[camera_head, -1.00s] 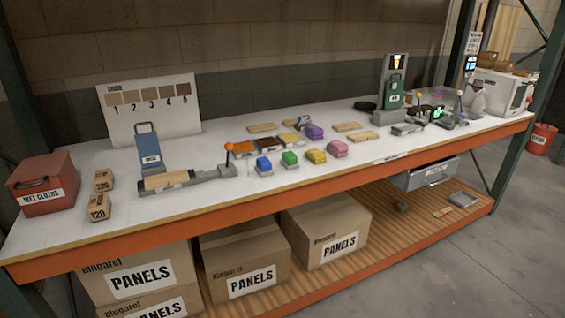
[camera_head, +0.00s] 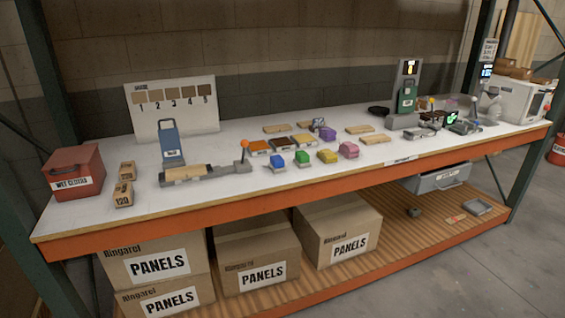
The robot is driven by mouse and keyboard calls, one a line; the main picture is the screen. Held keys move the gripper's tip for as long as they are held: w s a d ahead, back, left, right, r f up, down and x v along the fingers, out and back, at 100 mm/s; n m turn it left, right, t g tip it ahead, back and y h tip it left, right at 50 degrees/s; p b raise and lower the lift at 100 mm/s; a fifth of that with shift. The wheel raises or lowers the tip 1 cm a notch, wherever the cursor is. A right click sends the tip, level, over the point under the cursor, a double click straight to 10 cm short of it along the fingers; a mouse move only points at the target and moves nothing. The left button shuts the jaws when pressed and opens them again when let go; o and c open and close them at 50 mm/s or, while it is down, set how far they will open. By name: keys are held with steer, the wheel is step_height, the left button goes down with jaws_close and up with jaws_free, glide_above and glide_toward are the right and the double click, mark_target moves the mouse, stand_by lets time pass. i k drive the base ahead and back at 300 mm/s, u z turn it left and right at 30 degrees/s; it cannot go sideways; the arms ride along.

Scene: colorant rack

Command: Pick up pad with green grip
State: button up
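The pad with the green grip (camera_head: 302,158) sits on the white tabletop near its front edge. It stands in a row between the pad with the blue grip (camera_head: 277,161) on its left and the pad with the yellow grip (camera_head: 327,156) on its right. A pad with a pink grip (camera_head: 348,150) is at the right end of the row. A pad with a purple grip (camera_head: 327,134) lies farther back. My gripper is not in view.
The workbench (camera_head: 110,215) has an orange front edge. Wooden panels (camera_head: 277,128) lie behind the pads. A clamp fixture with an orange knob (camera_head: 244,145) stands left of the blue pad. A red wet cloths box (camera_head: 73,173) is at the left. Bare tabletop lies in front of the row.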

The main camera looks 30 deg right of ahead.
mark_target(301, 160)
steer(key=z, duration=0.55)
steer(key=k, duration=0.15)
steer(key=u, duration=2.25)
steer(key=k, duration=1.3)
steer(key=z, duration=0.7)
steer(key=i, duration=1.4)
steer(key=z, duration=0.15)
